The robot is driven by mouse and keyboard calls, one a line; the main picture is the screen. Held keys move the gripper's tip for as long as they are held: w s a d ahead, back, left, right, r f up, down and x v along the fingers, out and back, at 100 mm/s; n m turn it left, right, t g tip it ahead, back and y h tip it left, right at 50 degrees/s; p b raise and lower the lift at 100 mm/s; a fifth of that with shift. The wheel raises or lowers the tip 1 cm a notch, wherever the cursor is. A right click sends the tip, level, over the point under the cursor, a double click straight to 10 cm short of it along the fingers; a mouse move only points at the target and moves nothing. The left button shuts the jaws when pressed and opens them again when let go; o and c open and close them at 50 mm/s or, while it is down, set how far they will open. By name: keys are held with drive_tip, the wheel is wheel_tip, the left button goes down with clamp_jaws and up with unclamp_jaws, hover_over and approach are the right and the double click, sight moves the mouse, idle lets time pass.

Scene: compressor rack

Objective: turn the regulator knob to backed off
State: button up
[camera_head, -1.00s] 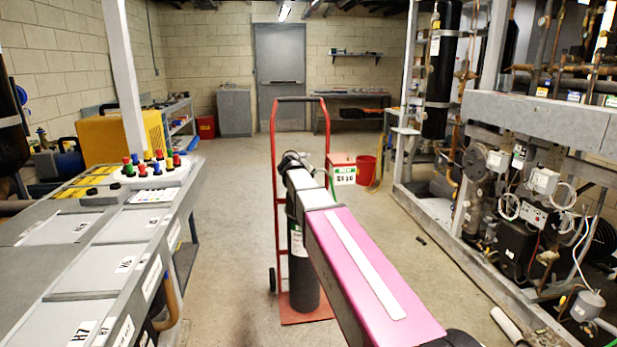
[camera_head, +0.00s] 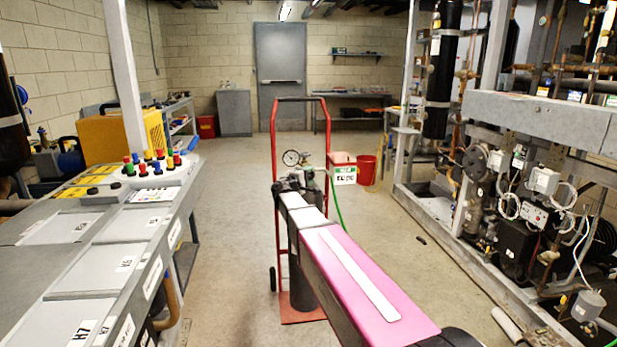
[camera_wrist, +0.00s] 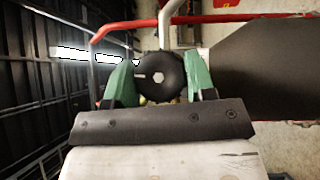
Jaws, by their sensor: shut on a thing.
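The regulator knob (camera_wrist: 163,76) is a round black knob with a pale hexagonal centre and a short white mark pointing left in the wrist view. My gripper (camera_wrist: 160,80) has a green finger on each side of the knob and is shut on it. In the head view, the end of my arm with the gripper (camera_head: 291,184) is at the cylinder top and hides the knob. A round white gauge (camera_head: 291,158) shows just above it. The dark gas cylinder (camera_head: 303,290) stands upright behind my arm, mostly hidden.
A red hand truck (camera_head: 274,210) carries the cylinder. A green hose (camera_head: 337,206) hangs to its right, near a red-and-white box (camera_head: 343,172) and a red bucket (camera_head: 366,170). A grey console (camera_head: 100,240) is at left, the compressor rack (camera_head: 540,115) at right.

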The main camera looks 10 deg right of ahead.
drive_tip(key=shift+n+t+h, duration=0.3)
drive_tip(key=shift+n+t, duration=0.2)
drive_tip(key=o, duration=0.9)
drive_tip(key=shift+o, duration=0.2)
drive_tip(key=v, duration=1.1)
